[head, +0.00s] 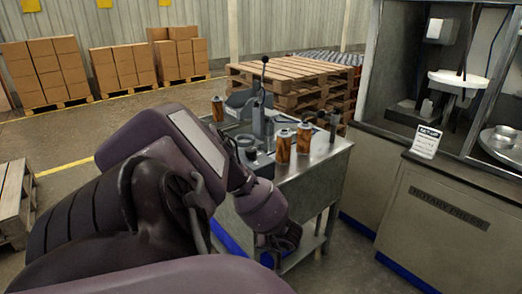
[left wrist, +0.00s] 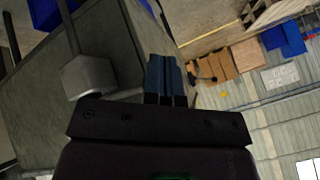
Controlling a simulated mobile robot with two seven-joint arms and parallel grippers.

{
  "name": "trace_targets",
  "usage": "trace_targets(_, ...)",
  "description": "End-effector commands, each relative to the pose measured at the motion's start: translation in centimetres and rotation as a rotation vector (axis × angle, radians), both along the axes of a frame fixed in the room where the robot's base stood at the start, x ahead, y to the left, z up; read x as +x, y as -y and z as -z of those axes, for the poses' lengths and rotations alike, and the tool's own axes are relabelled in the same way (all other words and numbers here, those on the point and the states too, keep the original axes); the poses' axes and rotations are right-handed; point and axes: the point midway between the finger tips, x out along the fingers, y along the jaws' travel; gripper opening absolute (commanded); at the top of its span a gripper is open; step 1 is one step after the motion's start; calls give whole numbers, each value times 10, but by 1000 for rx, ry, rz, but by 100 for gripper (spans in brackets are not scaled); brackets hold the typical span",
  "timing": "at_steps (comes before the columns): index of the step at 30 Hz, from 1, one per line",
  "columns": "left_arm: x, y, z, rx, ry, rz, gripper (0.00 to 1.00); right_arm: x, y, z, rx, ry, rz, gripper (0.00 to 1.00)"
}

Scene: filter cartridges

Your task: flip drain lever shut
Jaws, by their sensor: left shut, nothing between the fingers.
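A steel workbench (head: 318,165) stands in the middle of the head view with a fixture on top. An upright lever with a black knob (head: 264,60) rises from the fixture. A shorter black-knobbed handle (head: 334,118) is at the bench's right end. I cannot tell which part is the drain lever. My left gripper (head: 280,242) hangs beside the bench's near side, below the top. In the left wrist view its blue fingers (left wrist: 165,78) are shut together and empty. A grey block on a rod (left wrist: 88,76) is left of them, apart from the fingertips. My right gripper is out of view.
Orange filter cartridges (head: 284,146) stand on the bench top. Stacked pallets (head: 290,78) are behind it. A grey cabinet (head: 430,215) stands to the right. Boxes (head: 45,68) line the far wall.

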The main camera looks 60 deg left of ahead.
Motion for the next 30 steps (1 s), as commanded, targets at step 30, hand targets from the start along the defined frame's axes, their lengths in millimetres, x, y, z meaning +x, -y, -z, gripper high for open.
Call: trace_targets(30,-29,64,-76,-15,10,3,0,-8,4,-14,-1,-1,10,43)
